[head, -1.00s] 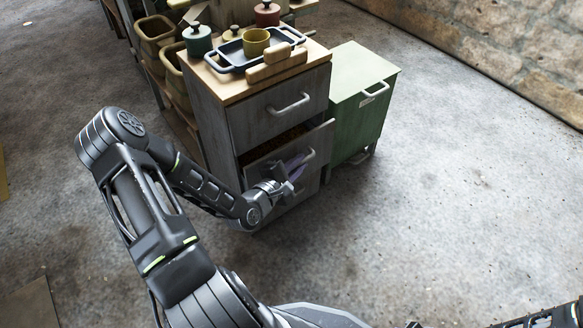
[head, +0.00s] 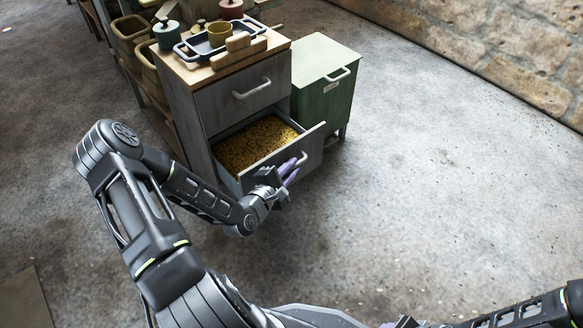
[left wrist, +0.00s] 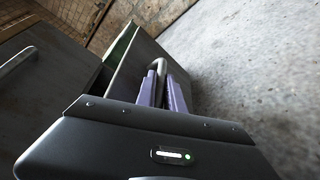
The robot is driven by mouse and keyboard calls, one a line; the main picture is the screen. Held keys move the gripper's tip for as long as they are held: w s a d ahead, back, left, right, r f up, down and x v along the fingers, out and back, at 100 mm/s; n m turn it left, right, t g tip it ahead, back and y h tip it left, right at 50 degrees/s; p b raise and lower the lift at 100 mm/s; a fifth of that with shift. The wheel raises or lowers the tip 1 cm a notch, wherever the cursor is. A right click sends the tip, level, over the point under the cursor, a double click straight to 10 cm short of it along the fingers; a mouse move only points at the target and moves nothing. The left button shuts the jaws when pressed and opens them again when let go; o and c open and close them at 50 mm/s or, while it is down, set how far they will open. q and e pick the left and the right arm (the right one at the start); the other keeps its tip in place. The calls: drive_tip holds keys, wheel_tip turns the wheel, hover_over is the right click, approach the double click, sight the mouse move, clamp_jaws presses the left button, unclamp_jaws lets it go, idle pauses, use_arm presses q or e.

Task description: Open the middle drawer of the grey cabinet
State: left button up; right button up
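The grey cabinet (head: 188,118) stands at upper centre in the head view, with a wooden top. Its top drawer (head: 240,100) is closed. The middle drawer (head: 312,148) is pulled well out and shows a speckled yellow-brown inside. My left gripper (head: 290,171) is at the middle drawer's handle (head: 302,158). In the left wrist view, the purple fingers of my left gripper (left wrist: 164,88) stand on both sides of the grey handle (left wrist: 160,66) and look closed on it. The bottom drawer is mostly hidden.
A green cabinet (head: 322,100) stands close to the right of the grey one. A shelf with bins (head: 130,35) is at left. The floor to the right is clear.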

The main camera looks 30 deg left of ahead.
use_arm(q)
drive_tip(key=shift+o, duration=1)
drive_tip(key=shift+s, duration=0.15)
drive_tip(key=p+v, duration=0.2)
drive_tip(key=v, duration=0.5)
drive_tip(key=shift+s, duration=0.35)
drive_tip(key=shift+r, duration=0.1)
